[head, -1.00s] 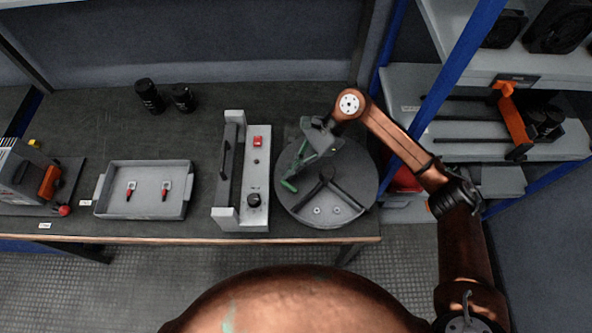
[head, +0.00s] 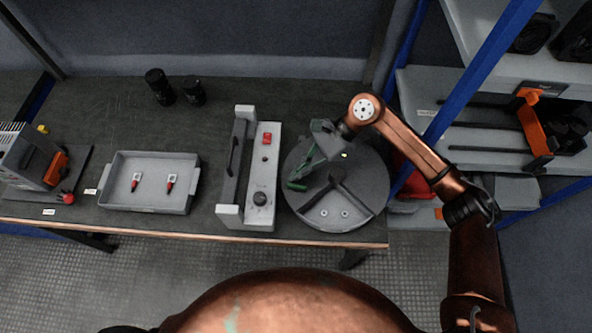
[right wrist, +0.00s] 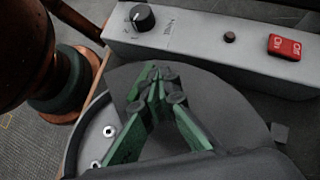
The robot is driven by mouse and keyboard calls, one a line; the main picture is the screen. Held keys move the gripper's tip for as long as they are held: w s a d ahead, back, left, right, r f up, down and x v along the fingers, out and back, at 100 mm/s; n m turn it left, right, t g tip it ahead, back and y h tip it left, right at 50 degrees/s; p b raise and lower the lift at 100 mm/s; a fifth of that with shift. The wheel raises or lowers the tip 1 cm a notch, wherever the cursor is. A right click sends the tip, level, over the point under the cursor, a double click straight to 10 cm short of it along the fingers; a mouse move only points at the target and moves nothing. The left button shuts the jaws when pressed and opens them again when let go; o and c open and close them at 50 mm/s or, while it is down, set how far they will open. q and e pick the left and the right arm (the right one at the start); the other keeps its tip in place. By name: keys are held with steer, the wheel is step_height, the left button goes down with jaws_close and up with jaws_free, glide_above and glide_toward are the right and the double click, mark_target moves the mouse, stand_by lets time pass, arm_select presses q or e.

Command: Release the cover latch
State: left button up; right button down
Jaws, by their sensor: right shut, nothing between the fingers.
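I cannot make out a part that is clearly the cover latch. A grey round drum (head: 372,205) stands on the bench, with dark ribs and an open wedge at its front holding two small round fittings. My right gripper (head: 297,185) is over the drum's left part. Its green fingers are shut and empty, and the tips (right wrist: 158,73) meet above the dark drum top. I cannot tell whether they touch it. A grey control box (head: 262,170) stands left of the drum with a red switch (head: 267,138), a small button and a black knob (head: 260,198). My left gripper is out of view.
A dark handle plate (head: 236,160) stands along the box's left side. A grey tray (head: 150,205) with two small red-tipped parts lies further left. Two black cylinders (head: 160,87) stand at the back. A blue shelf post (head: 470,85) rises beside my right arm.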

steer(key=shift+s+f, duration=0.2)
steer(key=shift+s, duration=0.1)
steer(key=shift+r, duration=0.1)
step_height(320, 180, up, 10)
steer(key=shift+w, duration=0.2)
steer(key=shift+r, duration=0.15)
stand_by(0.6)
